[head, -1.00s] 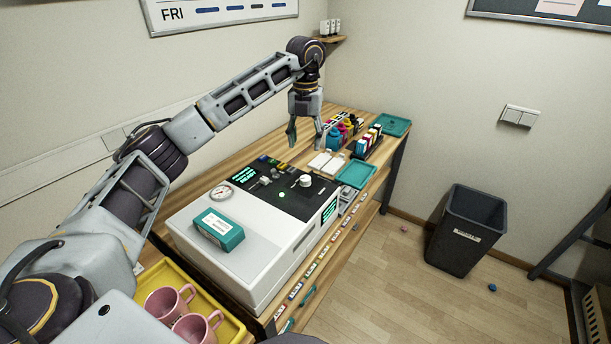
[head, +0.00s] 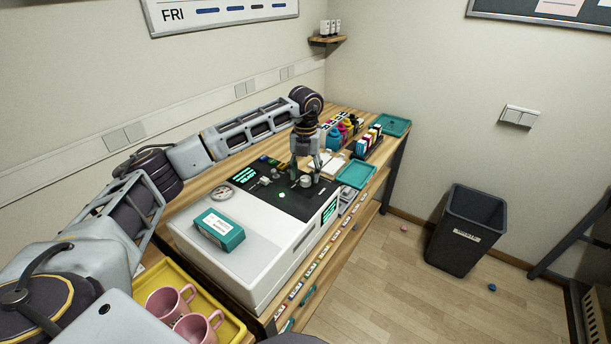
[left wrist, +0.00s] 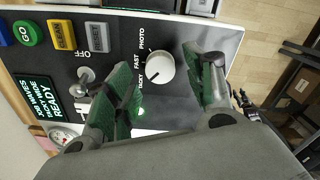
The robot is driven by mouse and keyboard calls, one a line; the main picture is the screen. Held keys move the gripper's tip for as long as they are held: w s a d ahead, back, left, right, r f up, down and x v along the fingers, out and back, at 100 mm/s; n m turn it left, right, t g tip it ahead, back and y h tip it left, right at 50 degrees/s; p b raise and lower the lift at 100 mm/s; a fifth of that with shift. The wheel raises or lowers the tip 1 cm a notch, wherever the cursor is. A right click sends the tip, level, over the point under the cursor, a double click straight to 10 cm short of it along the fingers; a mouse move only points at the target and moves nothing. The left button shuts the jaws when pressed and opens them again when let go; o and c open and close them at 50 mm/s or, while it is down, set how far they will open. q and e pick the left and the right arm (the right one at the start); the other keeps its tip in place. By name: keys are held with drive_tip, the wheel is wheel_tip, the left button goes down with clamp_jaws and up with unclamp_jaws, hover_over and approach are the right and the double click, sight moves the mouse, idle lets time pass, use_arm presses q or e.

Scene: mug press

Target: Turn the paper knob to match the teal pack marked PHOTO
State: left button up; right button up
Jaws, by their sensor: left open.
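The paper knob (left wrist: 160,73) is a round white dial on the press's dark panel, with FAST, PHOTO and a third label, probably TACKY, beside it. Its dark mark appears to point to the lower left, near that third label. In the head view the knob (head: 306,181) sits between the fingers of my left gripper (head: 305,176). In the left wrist view the left gripper (left wrist: 157,68) is open, one finger either side of the knob, with visible gaps. The teal pack (head: 219,229) lies on the press's white top; its marking is too small to read. My right gripper is not in view.
The press (head: 245,270) also carries a small lever (left wrist: 88,76), coloured buttons (left wrist: 63,35), a lit screen (left wrist: 37,99) and a gauge (head: 221,192). A yellow tray (head: 236,331) with pink mugs is at the front. Ink bottles (head: 335,138) and a teal tray (head: 356,174) lie beyond.

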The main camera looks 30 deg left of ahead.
use_arm(q)
drive_tip(key=shift+f, duration=0.85)
drive_tip(key=shift+c, duration=0.3)
drive_tip(key=c, duration=1)
